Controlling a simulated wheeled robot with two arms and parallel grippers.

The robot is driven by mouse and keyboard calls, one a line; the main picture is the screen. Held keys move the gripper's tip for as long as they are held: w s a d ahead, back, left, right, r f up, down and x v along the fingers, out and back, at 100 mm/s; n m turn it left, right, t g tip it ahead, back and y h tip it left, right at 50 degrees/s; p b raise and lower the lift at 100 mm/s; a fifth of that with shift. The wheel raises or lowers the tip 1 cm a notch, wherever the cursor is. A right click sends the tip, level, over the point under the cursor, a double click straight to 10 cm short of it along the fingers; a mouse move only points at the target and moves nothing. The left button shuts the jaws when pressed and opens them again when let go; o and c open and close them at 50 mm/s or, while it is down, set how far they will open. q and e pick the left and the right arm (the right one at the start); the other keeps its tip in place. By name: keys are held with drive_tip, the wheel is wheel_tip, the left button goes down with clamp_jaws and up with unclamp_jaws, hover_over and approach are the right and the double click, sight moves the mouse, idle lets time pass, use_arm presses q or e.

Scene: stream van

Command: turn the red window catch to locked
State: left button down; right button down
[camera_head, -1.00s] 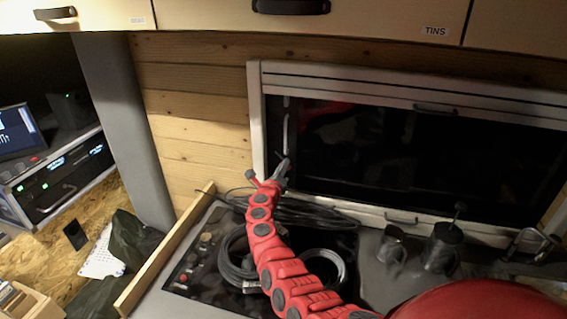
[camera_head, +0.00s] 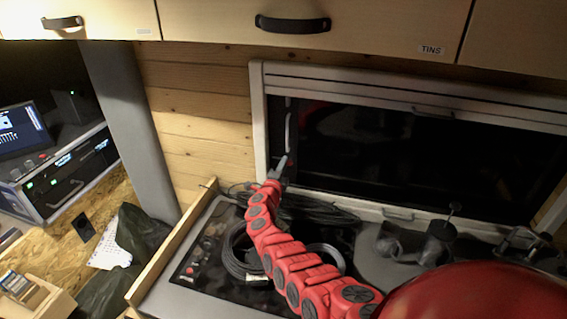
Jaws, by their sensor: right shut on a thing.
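The window (camera_head: 400,150) has dark glass in a pale frame and stands behind the hob. My right arm is red and reaches up from the lower right to the window's lower left corner. My right gripper (camera_head: 281,166) is shut on the red window catch there, at the inner left side of the frame. The jaws and wrist hide the catch almost wholly, so I cannot tell how it is turned. My left gripper is not in view.
A black hob (camera_head: 205,248) with coiled cable (camera_head: 240,262) lies below my arm. A dark pot (camera_head: 442,238) stands right of it. A wooden edge board (camera_head: 170,245) borders the counter. Cupboards (camera_head: 350,25) hang above. A rack unit (camera_head: 65,185) stands at left.

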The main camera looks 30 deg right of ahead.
drive_tip(key=shift+n, duration=0.3)
drive_tip(key=c, duration=0.9)
unclamp_jaws()
drive_tip(key=shift+o, duration=0.2)
drive_tip(key=v, duration=0.6)
drive_tip(key=shift+s+a+f, duration=0.15)
drive_tip(key=shift+f, duration=0.05)
drive_tip(key=b+v, duration=0.2)
drive_tip(key=v, duration=0.9)
drive_tip(key=shift+r, duration=0.1)
